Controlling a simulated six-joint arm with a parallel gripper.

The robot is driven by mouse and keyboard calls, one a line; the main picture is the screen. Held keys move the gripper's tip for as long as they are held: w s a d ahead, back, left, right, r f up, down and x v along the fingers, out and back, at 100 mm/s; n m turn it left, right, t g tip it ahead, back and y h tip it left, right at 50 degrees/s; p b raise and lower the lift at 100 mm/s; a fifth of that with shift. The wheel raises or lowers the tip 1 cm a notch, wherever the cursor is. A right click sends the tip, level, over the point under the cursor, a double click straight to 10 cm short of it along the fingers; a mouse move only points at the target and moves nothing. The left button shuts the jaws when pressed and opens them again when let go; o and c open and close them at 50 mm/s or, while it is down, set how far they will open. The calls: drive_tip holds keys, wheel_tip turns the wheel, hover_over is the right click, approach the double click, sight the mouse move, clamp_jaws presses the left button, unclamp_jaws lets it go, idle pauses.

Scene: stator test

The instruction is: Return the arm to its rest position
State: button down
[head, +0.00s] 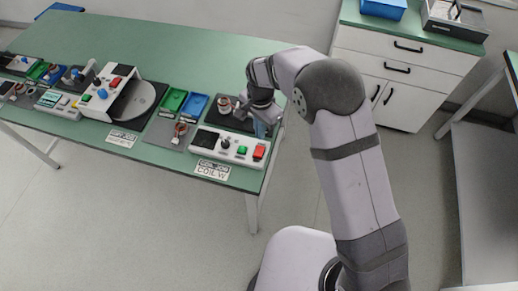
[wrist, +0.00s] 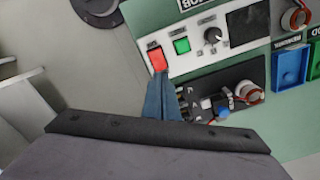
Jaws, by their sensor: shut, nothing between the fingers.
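My arm reaches over the right end of the green table (head: 215,50). My gripper (head: 268,124) is over the table's right edge, by the rightmost test station. In the wrist view, my gripper's blue-grey fingers (wrist: 158,92) are shut with nothing between them. Their tips appear close to the red button (wrist: 157,59) of the white control panel (wrist: 205,42); whether they touch it, I cannot tell. In the head view this panel (head: 212,144) carries a red button, a green button and a black knob. A copper-coloured wound part (head: 224,103) sits behind it, partly near my wrist.
Green (head: 172,101) and blue (head: 195,107) trays stand left of the station. Further left are a tester with a grey disc (head: 138,100) and several small devices. A white drawer cabinet (head: 405,70) stands behind my arm at the right. The table's back middle is clear.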

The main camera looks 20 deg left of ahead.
idle(0.4)
drive_tip(key=s+d+f+n+g+h, duration=0.2)
drive_tip(key=s+d+n+g, duration=0.1)
drive_tip(key=s+d+n, duration=1)
drive_tip(key=s+d+r+m+y, duration=0.1)
drive_tip(key=s+d+r+m, duration=0.2)
drive_tip(key=s+d+r, duration=0.45)
drive_tip(key=w+d+r+m+t+y, duration=0.1)
drive_tip(key=w+d+r+m+t, duration=0.2)
drive_tip(key=d, duration=0.5)
drive_tip(key=shift+w+d+r+m, duration=0.3)
drive_tip(key=shift+r+m, duration=0.2)
drive_tip(key=shift+r, duration=0.05)
